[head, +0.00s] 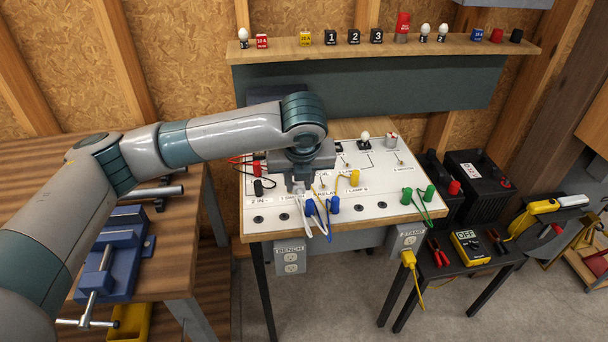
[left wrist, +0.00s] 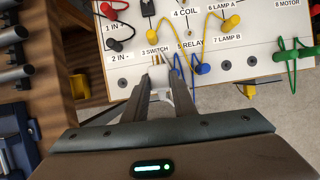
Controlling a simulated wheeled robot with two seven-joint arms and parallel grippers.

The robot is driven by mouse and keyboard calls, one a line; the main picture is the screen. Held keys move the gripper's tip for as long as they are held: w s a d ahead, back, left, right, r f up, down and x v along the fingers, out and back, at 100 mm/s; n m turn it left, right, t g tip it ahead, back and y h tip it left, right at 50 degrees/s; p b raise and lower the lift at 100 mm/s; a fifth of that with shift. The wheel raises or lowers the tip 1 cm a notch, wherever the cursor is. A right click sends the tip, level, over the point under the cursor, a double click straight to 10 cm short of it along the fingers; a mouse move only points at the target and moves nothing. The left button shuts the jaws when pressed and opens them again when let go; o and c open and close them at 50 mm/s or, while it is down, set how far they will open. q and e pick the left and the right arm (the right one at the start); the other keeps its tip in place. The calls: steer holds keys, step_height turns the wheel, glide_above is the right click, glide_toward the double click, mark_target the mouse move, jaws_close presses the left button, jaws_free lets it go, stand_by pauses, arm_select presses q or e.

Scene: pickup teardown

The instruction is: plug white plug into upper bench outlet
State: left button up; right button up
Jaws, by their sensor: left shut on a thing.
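My left gripper (head: 300,188) hangs over the front part of the white board. It also shows in the left wrist view (left wrist: 161,92), shut on the white plug (left wrist: 160,73). The plug's brass prongs point away from the gripper, over the board. In the head view a white cord hangs below the gripper; the plug itself is mostly hidden. The bench outlet (head: 290,257) is a grey box labelled BENCH below the board's front edge, with an upper socket and a lower socket, both empty. The plug is above this outlet and apart from it. My right gripper is out of view.
The white board (head: 365,204) carries blue, yellow and green leads. The stand outlet (head: 408,236) holds a yellow plug (head: 409,259) in its lower part. A blue vise (head: 110,255) sits on the left workbench. Open floor lies below the bench outlet.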

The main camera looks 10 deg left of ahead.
arm_select(q)
steer(key=s+a+n+g, duration=0.3)
steer(key=s+n, duration=0.3)
steer(key=n, duration=0.5)
steer(key=s+a+f+n+g, duration=0.1)
steer(key=s+a+n+g, duration=0.2)
steer(key=s+n, duration=0.3)
steer(key=s+a+n+g+h, duration=0.1)
steer(key=s+a+n, duration=0.4)
steer(key=n, duration=1.1)
steer(key=shift+s+a+f+g, duration=0.35)
steer(key=shift+s+g, duration=0.1)
steer(key=shift+g, duration=0.45)
steer(key=shift+s, duration=0.1)
